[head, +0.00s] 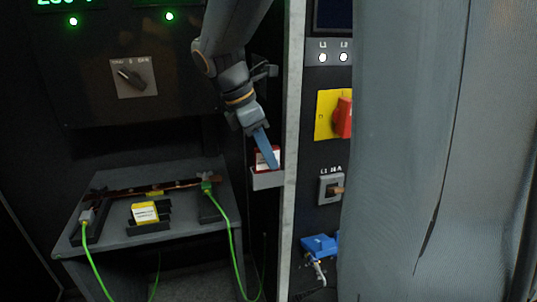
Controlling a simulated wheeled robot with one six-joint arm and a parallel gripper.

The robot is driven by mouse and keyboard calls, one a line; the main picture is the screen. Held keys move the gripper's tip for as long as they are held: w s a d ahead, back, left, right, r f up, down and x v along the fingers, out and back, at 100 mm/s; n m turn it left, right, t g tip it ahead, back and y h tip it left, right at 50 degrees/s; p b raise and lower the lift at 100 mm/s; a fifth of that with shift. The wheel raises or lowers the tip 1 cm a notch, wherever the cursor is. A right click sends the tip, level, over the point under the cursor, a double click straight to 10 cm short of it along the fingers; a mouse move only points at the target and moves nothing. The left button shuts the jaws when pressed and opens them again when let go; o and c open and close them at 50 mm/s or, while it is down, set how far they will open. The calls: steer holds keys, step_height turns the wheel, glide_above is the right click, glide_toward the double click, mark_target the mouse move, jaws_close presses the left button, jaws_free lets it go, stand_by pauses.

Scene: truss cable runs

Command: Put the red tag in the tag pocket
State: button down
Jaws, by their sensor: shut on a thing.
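The red tag (262,160), with a white label area, is at the mouth of the light grey tag pocket (267,180) on the side of the pale upright panel edge. My gripper (266,150) points down at the pocket, its blue fingers shut on the red tag. The tag's lower part is hidden by the pocket's front wall. I cannot tell whether the tag rests on the pocket's floor.
A red rotary switch (343,117), a breaker (331,188) and a blue connector (320,244) are right of the pale upright (291,90).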

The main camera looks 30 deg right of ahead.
steer(key=shift+f, duration=0.15)
steer(key=c, duration=1.7)
jaws_free()
steer(key=shift+c, duration=0.2)
steer(key=v, duration=1.2)
steer(key=s+a+f+m+y, duration=0.1)
steer(key=s+a+f+m, duration=0.2)
steer(key=f+m, duration=0.2)
steer(key=s+a+f+m+t+y, duration=0.1)
steer(key=f+m, duration=0.4)
steer(key=f, duration=0.7)
steer(key=s+a+f+m+y, duration=0.2)
steer(key=s+a+f+m, duration=0.2)
steer(key=f, duration=0.5)
steer(key=shift+s+a+f+m+b, duration=0.2)
steer(key=shift+s+a+m+b, duration=0.1)
steer(key=shift+s+m+b, duration=0.1)
